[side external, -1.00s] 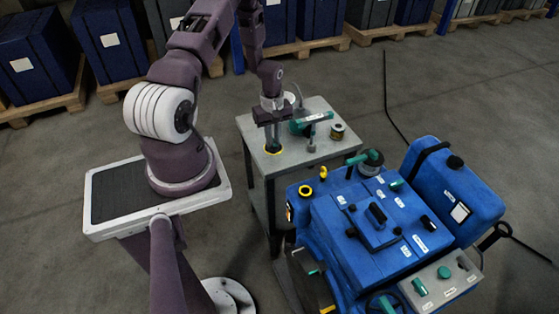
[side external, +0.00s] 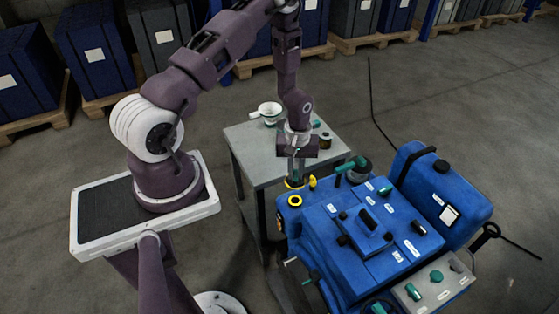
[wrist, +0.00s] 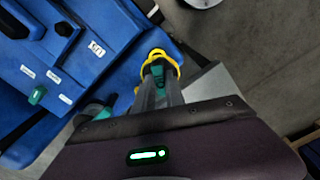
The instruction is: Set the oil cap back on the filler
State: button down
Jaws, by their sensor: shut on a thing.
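My gripper (side external: 296,177) is shut on the oil cap (side external: 294,184), a dark cap with a yellow rim. It points down and holds the cap near the engine's cart-side edge. The filler (side external: 295,200), a yellow ring with a dark middle on the blue engine (side external: 340,225), shows just below the cap in the side picture; the cap appears apart from it. In the wrist view, the yellow rim of the cap (wrist: 157,55) shows around my fingertips (wrist: 157,75), and the filler cannot be made out.
A yellow upright handle (side external: 312,183) stands close to the right of the cap. A teal-handled part (side external: 350,165) is further right. The grey cart (side external: 255,160) behind holds a white funnel (side external: 268,112) and a small can (side external: 325,140). A blue tank (side external: 440,190) stands right.

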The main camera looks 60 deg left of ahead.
jog(key=shift+d+f, duration=0.2)
jog(key=shift+d, duration=0.2)
notch_tip(320, 180, down, 7)
jog(key=shift+r, duration=0.2)
jog(key=shift+f, duration=0.45)
dwell(0.7)
dwell(0.3)
jog(key=c, duration=1.3)
grip_release()
notch_tip(320, 180, up, 7)
jog(key=shift+r, duration=0.1)
